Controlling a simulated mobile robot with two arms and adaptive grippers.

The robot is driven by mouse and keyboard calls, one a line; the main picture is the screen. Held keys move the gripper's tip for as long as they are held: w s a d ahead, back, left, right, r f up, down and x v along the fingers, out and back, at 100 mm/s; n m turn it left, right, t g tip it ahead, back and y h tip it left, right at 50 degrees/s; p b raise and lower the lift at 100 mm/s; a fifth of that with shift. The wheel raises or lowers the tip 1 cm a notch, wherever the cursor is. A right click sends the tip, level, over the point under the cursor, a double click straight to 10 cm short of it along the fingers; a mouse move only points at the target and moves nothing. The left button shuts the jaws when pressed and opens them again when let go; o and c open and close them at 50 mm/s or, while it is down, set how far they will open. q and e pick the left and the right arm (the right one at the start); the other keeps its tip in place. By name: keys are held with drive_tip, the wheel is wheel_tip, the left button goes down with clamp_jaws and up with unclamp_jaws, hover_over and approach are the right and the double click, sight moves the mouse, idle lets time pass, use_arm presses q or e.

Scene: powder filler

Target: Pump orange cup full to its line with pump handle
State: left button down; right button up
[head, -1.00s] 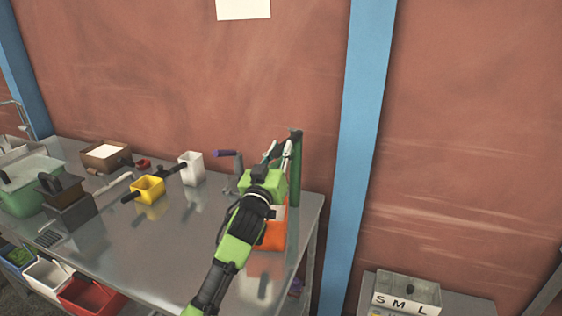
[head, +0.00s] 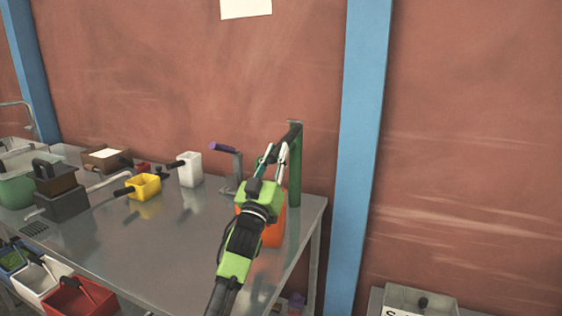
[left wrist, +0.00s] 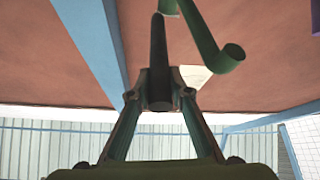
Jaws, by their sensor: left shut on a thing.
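The orange cup (head: 273,236) stands on the metal table near its right end, at the foot of the green pump post (head: 296,175). My arm and gripper hide much of it, so its fill and line cannot be seen. The pump handle (head: 291,136) is a dark bar reaching from the post's top. My left gripper (head: 273,152) is shut on the handle, above the cup. In the left wrist view, its fingers (left wrist: 159,95) close on both sides of the dark round bar (left wrist: 158,60). My right gripper is not in view.
A purple-handled crank (head: 222,147) stands just left of the pump. A white cup (head: 190,170), a yellow cup (head: 144,187) and a dark box (head: 60,200) stand further left. The table's front middle is clear. A blue pillar (head: 358,160) rises on the right.

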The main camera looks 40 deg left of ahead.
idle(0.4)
use_arm(q)
drive_tip(key=c, duration=1.8)
unclamp_jaws()
drive_tip(key=shift+c, duration=0.2)
drive_tip(key=shift+f, duration=0.15)
drive_tip(key=v, duration=1.2)
